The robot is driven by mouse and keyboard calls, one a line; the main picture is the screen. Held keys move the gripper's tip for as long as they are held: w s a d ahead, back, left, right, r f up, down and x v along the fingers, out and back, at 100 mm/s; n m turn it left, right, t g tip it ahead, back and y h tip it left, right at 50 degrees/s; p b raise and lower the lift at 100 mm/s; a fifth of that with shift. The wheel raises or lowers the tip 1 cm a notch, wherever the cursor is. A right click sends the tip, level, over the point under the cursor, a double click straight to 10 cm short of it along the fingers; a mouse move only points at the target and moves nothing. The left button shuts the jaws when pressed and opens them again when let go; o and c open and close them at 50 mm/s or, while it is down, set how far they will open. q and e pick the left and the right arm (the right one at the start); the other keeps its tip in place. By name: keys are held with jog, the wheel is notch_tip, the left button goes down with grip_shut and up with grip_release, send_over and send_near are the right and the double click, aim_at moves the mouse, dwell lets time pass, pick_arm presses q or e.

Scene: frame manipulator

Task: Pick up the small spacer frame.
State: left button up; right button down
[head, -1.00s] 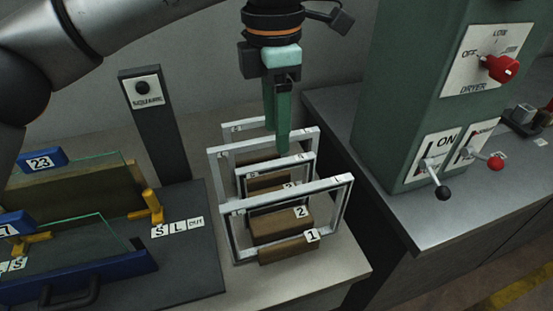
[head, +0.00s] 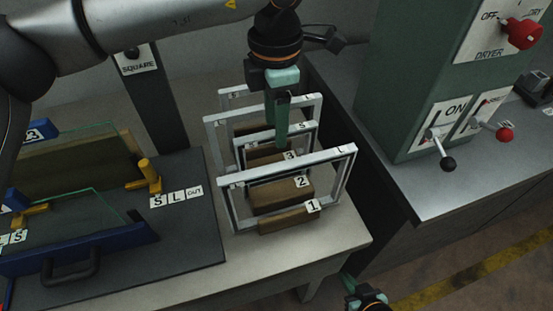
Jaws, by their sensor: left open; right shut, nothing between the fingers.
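A small pale frame (head: 301,127) marked S stands upright in a rack of wooden blocks, behind a large front frame (head: 290,165) marked L. A larger frame (head: 215,121) stands behind the small one, and another frame (head: 236,91) is partly hidden at the back. My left gripper (head: 282,147) is open and points down at the small frame's top bar. Its green fingers overlap the middle of that bar; I cannot tell whether they straddle or touch it. My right gripper (head: 349,284) is shut and empty at the bottom edge, mostly out of view.
Wooden blocks numbered 1 (head: 290,219), 2 (head: 283,194) and 3 hold the frames. A dark fixture (head: 185,235) with glass panes and yellow stops is at the left. A green dryer cabinet (head: 415,85) with levers stands on a counter at the right.

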pick_arm(q)
jog(key=shift+f, duration=1.4)
jog(key=shift+c, duration=0.3)
grip_shut()
